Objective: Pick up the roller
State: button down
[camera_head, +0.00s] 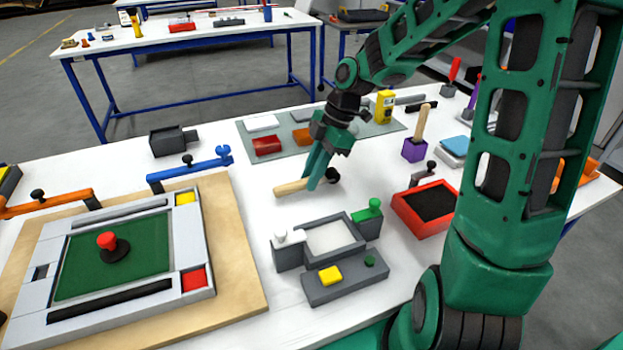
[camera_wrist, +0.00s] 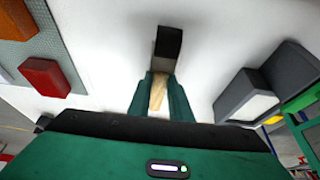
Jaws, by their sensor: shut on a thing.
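The roller has a light wooden handle (camera_head: 292,187) and a dark head (camera_head: 328,177), and lies roughly level at the middle of the white table. My gripper (camera_head: 313,182) reaches down from above and is shut around the handle, near the head. In the wrist view the wooden handle (camera_wrist: 157,94) is between the two green fingers, and the black head (camera_wrist: 167,45) sticks out beyond them. The fingers hide part of the handle. I cannot tell whether the roller touches the table.
A grey tray fixture (camera_head: 345,280) stands just in front, and a red bin (camera_head: 403,215) to the right. Behind is a grey-green mat (camera_head: 283,141) with coloured blocks. A panel on a wooden board (camera_head: 240,265) fills the left.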

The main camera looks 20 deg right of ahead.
notch_tip(320, 180, up, 3)
jog(key=shift+f, duration=0.1)
jog(key=s+a+r, duration=0.3)
jog(key=a+r, duration=0.4)
jog(key=a, duration=0.4)
jog(key=shift+s, duration=0.25)
jog(key=shift+a, duration=0.1)
jog(key=c, duration=2.2)
grip_release()
grip_shut()
